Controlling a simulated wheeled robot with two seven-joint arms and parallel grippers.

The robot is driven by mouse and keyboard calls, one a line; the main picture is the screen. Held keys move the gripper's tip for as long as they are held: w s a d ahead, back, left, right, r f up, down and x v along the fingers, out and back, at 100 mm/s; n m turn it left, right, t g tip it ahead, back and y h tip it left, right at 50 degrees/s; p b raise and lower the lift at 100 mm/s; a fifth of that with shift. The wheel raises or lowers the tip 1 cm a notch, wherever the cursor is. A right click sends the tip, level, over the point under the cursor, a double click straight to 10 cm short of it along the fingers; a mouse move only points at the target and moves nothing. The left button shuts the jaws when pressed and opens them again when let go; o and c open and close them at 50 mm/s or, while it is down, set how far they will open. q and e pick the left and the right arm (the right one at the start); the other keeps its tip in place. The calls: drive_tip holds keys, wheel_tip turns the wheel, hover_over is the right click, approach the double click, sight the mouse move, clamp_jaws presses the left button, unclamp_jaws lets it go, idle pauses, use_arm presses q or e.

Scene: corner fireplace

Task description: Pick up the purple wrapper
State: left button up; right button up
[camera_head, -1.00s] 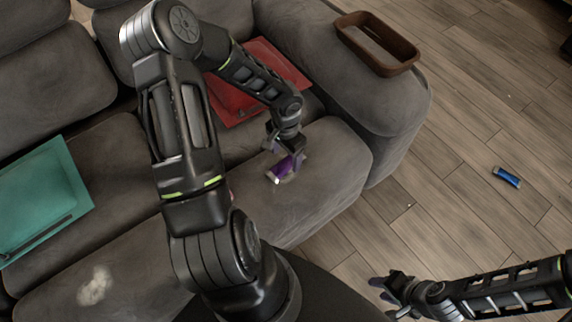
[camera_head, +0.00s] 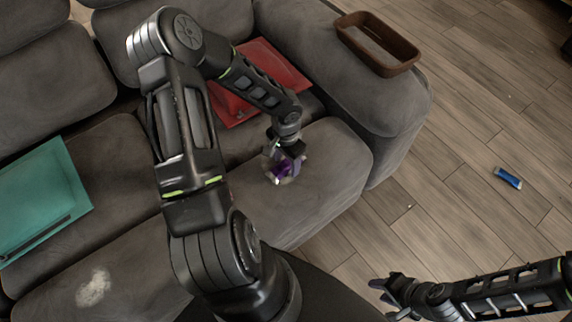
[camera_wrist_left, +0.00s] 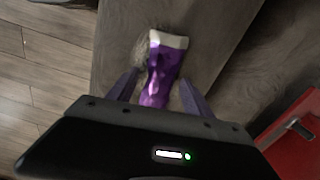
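The purple wrapper (camera_head: 281,173) lies on the front of the grey sofa seat cushion. In the left wrist view the wrapper (camera_wrist_left: 162,68) has a pale end and lies between the two fingers. My left gripper (camera_head: 285,168) is right over it, partly hiding it in the head view. Its fingers (camera_wrist_left: 158,92) are open, one on each side of the wrapper, with gaps showing. My right gripper (camera_head: 380,291) is at the lower right over the floor, away from the wrapper; its fingertips look apart with nothing between them.
A red folder (camera_head: 262,72) lies on the seat behind my left arm, and a teal folder (camera_head: 45,190) lies at the left. A brown tray (camera_head: 346,31) rests on the armrest. A blue wrapper (camera_head: 507,178) lies on the wooden floor. A pale stain (camera_head: 93,287) marks the cushion.

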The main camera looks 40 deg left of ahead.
sight(286, 163)
use_arm(q)
drive_tip(key=c, duration=1.1)
clamp_jaws()
wheel_tip(286, 163, up, 10)
drive_tip(key=p, duration=0.2)
idle(0.4)
